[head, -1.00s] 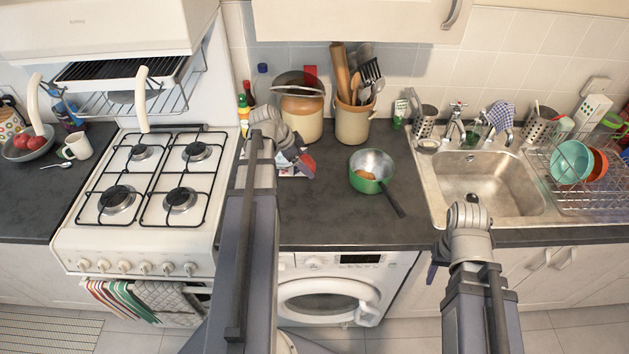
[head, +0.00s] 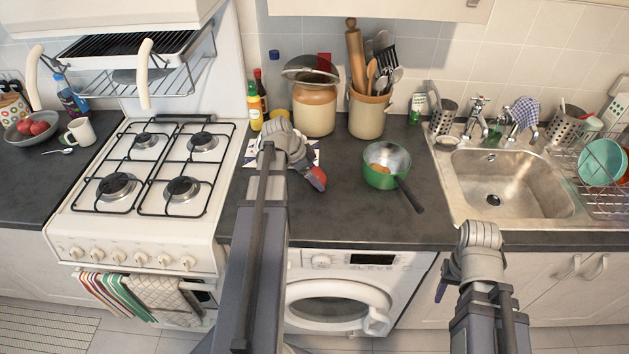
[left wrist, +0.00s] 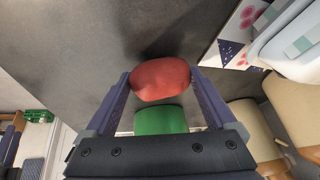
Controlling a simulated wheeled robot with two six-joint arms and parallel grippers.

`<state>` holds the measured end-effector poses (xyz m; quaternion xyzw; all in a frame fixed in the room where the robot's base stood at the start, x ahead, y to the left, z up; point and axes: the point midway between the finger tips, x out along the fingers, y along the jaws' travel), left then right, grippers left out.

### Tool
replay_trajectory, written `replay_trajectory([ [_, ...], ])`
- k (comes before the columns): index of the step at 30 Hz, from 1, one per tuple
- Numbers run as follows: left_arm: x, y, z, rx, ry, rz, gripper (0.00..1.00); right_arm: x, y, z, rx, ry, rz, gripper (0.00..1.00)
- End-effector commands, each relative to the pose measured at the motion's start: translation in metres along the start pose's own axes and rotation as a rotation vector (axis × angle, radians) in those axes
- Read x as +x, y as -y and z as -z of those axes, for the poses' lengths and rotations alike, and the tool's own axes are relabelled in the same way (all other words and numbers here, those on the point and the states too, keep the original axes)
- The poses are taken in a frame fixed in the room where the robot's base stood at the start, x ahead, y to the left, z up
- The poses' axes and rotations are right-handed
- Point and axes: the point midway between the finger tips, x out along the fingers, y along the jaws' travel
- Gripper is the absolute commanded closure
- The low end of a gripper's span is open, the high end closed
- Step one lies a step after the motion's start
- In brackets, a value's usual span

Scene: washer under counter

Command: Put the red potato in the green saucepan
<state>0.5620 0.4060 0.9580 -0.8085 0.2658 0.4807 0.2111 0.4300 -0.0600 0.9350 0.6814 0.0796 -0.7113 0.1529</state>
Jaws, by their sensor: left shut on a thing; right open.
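The red potato (head: 319,173) is held between the fingers of my left gripper (head: 313,180), left of the green saucepan. In the left wrist view the red potato (left wrist: 160,78) sits between both fingertips. The green saucepan (head: 380,182) stands on the counter with its dark handle pointing to the front right. A brown, rounded thing (head: 380,168) lies inside it.
A lidded jar (head: 314,108) and a utensil pot (head: 368,115) stand behind. A patterned white board (head: 307,150) lies near the left gripper. The sink (head: 500,180) is right of the saucepan, the hob (head: 150,175) left. Dark counter (head: 330,215) in front is clear.

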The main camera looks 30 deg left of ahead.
Motion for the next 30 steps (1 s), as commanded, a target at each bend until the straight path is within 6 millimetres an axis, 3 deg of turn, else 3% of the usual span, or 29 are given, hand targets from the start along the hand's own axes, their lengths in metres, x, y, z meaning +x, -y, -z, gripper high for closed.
replay_trajectory([
  [11,0.004,0.0,-0.002,0.0,0.0,0.0,0.7,0.005,0.001,0.0,0.0,0.0,0.0,0.5],
  [12,0.004,0.0,-0.002,0.0,0.0,0.0,0.08,0.004,0.0,0.0,0.0,0.0,0.0,0.5],
  [14,0.003,0.0,-0.002,0.0,0.0,0.0,0.01,0.003,0.0,0.0,0.0,0.0,0.0,0.5],
  [23,0.0,0.0,0.0,0.0,0.0,0.0,0.0,0.0,0.0,0.0,0.0,0.0,0.0,0.5],
  [30,-0.033,0.0,0.003,-0.002,0.0,0.001,0.0,-0.03,-0.003,-0.002,0.0,0.0,0.0,0.5],
])
